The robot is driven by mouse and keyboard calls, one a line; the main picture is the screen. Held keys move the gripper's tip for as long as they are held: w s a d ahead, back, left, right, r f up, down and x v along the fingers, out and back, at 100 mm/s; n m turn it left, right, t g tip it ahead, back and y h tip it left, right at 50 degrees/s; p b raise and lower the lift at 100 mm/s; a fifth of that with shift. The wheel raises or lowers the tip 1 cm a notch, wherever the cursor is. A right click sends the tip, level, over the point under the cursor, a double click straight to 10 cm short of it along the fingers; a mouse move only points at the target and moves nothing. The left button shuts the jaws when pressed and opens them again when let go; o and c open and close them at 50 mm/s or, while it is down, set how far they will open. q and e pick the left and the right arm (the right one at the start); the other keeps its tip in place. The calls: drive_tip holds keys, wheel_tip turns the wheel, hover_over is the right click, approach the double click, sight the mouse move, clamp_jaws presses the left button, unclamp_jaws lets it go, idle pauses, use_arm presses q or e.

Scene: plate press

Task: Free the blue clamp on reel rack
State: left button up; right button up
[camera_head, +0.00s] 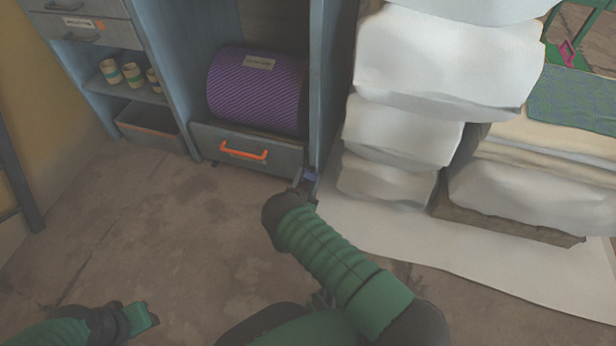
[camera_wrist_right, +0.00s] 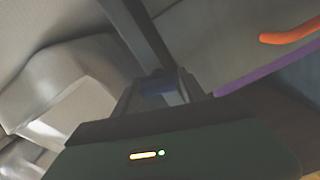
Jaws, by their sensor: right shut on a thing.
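The small blue clamp (camera_head: 310,174) sits low at the right-hand post of the reel rack (camera_head: 318,90). My right gripper (camera_head: 306,184) reaches it from the front and is shut on it. In the right wrist view the blue clamp (camera_wrist_right: 157,84) shows between the two fingers of the right gripper (camera_wrist_right: 160,92), at the foot of the grey post. Much of the clamp is hidden by the fingers. My left gripper (camera_head: 140,318) is low at the left, over the floor and away from the rack; its jaws are too unclear to read.
A purple reel (camera_head: 255,90) lies in the rack above a drawer with an orange handle (camera_head: 243,150). White stacked bundles (camera_head: 400,130) stand close on the right of the post. Shelves with small rolls (camera_head: 133,75) are at the left. The floor (camera_head: 150,220) in front is clear.

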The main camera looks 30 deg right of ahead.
drive_tip(key=shift+s+d+f, duration=0.15)
drive_tip(key=shift+s+d, duration=0.1)
drive_tip(key=shift+s, duration=0.05)
drive_tip(key=o, duration=1.2)
drive_tip(key=shift+o, duration=0.2)
drive_tip(key=shift+a, duration=0.25)
drive_tip(key=p+v, duration=0.8)
drive_tip(key=v, duration=0.8)
drive_tip(key=shift+s+a, duration=0.15)
drive_tip(key=shift+a, duration=0.05)
